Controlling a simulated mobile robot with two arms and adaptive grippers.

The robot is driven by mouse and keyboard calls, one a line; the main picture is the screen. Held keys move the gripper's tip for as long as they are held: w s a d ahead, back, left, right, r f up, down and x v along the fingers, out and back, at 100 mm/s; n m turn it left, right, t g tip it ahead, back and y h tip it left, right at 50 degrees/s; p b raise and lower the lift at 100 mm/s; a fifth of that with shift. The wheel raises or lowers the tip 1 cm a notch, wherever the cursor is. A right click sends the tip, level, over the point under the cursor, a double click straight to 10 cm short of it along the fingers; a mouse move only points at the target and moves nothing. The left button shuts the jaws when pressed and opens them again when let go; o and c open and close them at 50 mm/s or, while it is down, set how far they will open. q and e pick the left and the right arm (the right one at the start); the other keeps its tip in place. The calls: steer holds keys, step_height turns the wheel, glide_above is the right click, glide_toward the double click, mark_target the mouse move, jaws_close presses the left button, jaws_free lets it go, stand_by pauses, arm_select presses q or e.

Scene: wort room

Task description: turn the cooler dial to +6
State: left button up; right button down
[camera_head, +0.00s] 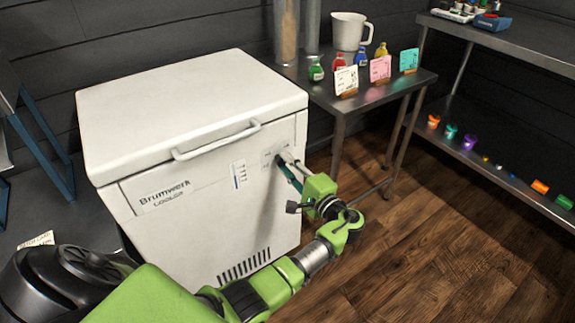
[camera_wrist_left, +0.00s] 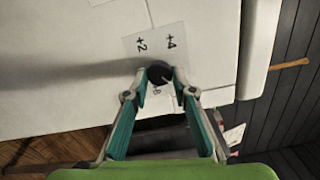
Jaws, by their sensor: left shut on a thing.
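The white cooler (camera_head: 200,120), marked "Brumwerk", stands at left centre with its lid closed. Its round black dial (camera_wrist_left: 159,71) sits on a pale label plate (camera_wrist_left: 150,45) in the left wrist view. The marks "+2" and "+4" are readable there, and another mark beside the dial is partly covered. My left gripper (camera_head: 283,160) reaches the cooler's front at the right. In the left wrist view my left gripper (camera_wrist_left: 160,79) is shut on the dial, a finger on each side. The dial's pointer setting cannot be read. My right gripper is out of view.
A metal table (camera_head: 345,100) with small bottles, cards and a white jug (camera_head: 349,31) stands right of the cooler. A shelf unit (camera_head: 510,45) holds coloured items at far right. The lid handle (camera_head: 215,140) sticks out above the dial. The wooden floor (camera_head: 400,255) is clear.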

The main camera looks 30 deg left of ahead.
arm_select(q)
steer(key=o, duration=1.1)
steer(key=shift+w, duration=0.1)
steer(key=v, duration=0.7)
steer(key=shift+d, duration=0.15)
